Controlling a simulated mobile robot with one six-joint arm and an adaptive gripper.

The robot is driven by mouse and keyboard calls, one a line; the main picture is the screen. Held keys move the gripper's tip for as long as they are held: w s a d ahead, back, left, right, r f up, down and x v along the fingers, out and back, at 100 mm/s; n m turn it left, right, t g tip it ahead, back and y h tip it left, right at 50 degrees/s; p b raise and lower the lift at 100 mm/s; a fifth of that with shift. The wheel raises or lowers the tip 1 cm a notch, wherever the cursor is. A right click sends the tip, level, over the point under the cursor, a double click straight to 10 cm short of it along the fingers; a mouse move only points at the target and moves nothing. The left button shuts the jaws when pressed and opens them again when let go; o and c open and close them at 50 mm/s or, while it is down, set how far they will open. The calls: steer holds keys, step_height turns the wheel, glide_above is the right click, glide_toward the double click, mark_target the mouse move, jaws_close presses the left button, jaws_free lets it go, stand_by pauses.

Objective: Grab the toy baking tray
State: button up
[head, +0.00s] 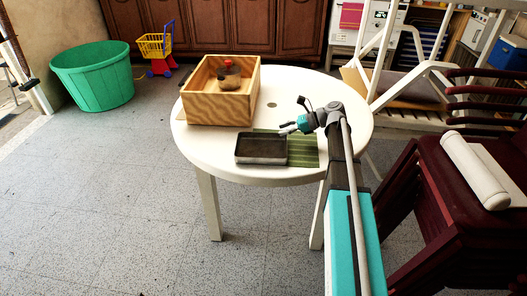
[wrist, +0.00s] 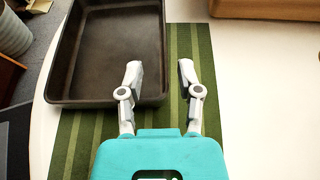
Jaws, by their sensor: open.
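The toy baking tray (head: 261,149) is a dark, shallow, empty rectangular pan lying on the front part of the white round table (head: 215,160). It partly overlaps a green striped mat (head: 304,151). In the wrist view the tray (wrist: 105,50) fills the upper left, with its right wall near my left finger. My gripper (head: 284,130) is above the table at the tray's right side. The green mat (wrist: 185,80) lies below the fingers. I cannot tell whether the left finger touches the tray.
A wooden box (head: 222,108) holding a pot with a red knob (head: 229,74) stands behind the tray. A green tub (head: 92,77) and a toy cart (head: 156,45) are on the floor. Dark red chairs (head: 440,200) crowd the right. The table's right side is clear.

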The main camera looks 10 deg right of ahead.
mark_target(271, 139)
steer(key=shift+w+a+f+b, duration=0.25)
steer(key=shift+a+f+b, duration=0.2)
steer(key=shift+a, duration=0.05)
steer(key=b+x, duration=0.1)
steer(key=x, duration=0.2)
steer(key=shift+w+d, duration=0.1)
steer(key=shift+d, duration=0.05)
steer(key=shift+w+a+f, duration=0.1)
steer(key=shift+a+f, duration=0.05)
steer(key=shift+a, duration=0.3)
steer(key=shift+c, duration=0.3)
jaws_close()
